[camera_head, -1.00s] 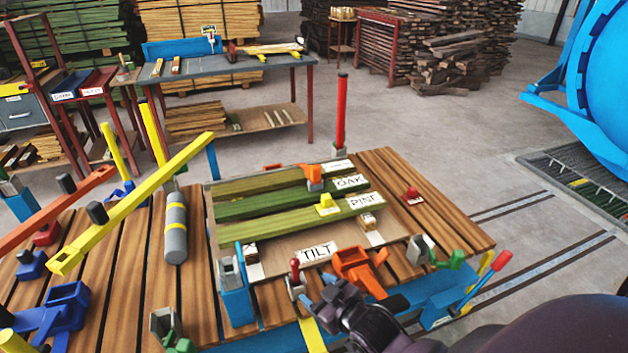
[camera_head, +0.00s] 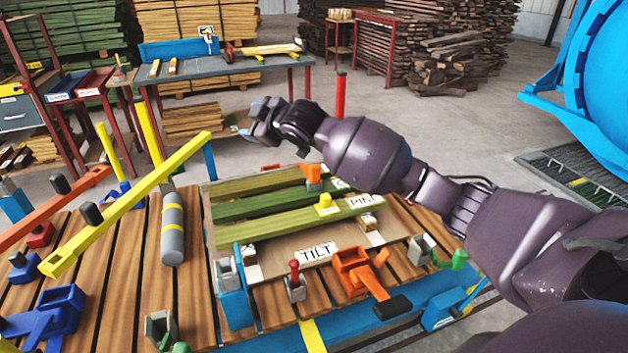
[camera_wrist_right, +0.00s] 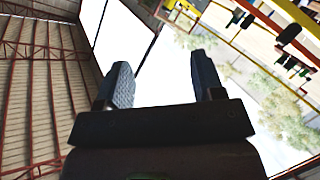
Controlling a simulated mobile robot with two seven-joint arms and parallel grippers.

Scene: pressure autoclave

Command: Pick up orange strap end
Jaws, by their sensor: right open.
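A small orange block (camera_head: 312,172) sits on the far green plank of the tilted board; it may be the orange strap end. A larger orange clamp (camera_head: 354,266) with a black-tipped handle stands at the board's front edge. My right gripper (camera_head: 254,118) is raised over the back of the bench, above and left of the orange block in the picture. Its two fingers are apart and empty in the right wrist view (camera_wrist_right: 163,75). My right arm hides part of the board's right side and the OAK label. My left gripper is not in view.
A red post (camera_head: 340,95) rises behind the board. The right wrist view faces roof and windows.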

